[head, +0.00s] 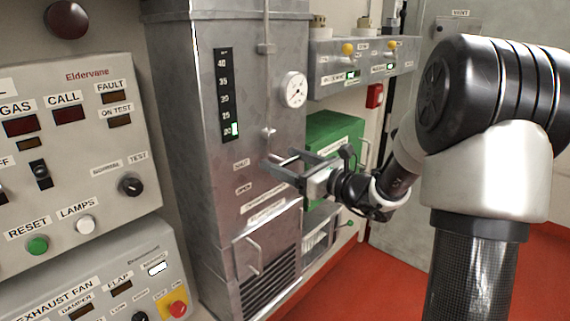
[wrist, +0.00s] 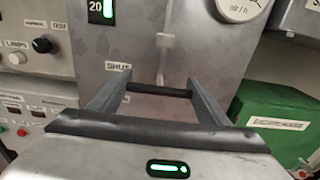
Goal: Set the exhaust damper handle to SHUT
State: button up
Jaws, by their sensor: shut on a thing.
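The exhaust damper handle (wrist: 160,90) shows in the wrist view as a dark crossbar spanning the space between my fingers, with a thin metal stem above it. My gripper (head: 281,163) is shut on it, in front of the grey metal duct cabinet (head: 215,110). In the head view my fingers largely hide the handle. The SHUT label (head: 241,165) is on the cabinet just left of my fingertips, with the OPEN label (head: 243,188) below it. The SHUT label also shows in the wrist view (wrist: 118,66), left of the stem.
A round gauge (head: 293,90) and a lit vertical scale (head: 228,95) are on the cabinet. A control panel (head: 75,140) stands at left. A green box (head: 332,130) stands close behind my wrist, at right. Red floor (head: 385,285) lies open at lower right.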

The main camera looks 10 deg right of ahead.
jog(key=o, duration=1.3)
jog(key=shift+r, duration=0.4)
jog(key=shift+o, duration=1.1)
jog(key=shift+f, duration=0.15)
jog(key=b+v, duration=0.1)
jog(key=v, duration=1.6)
jog(key=shift+s, duration=0.15)
jog(key=shift+d, duration=0.1)
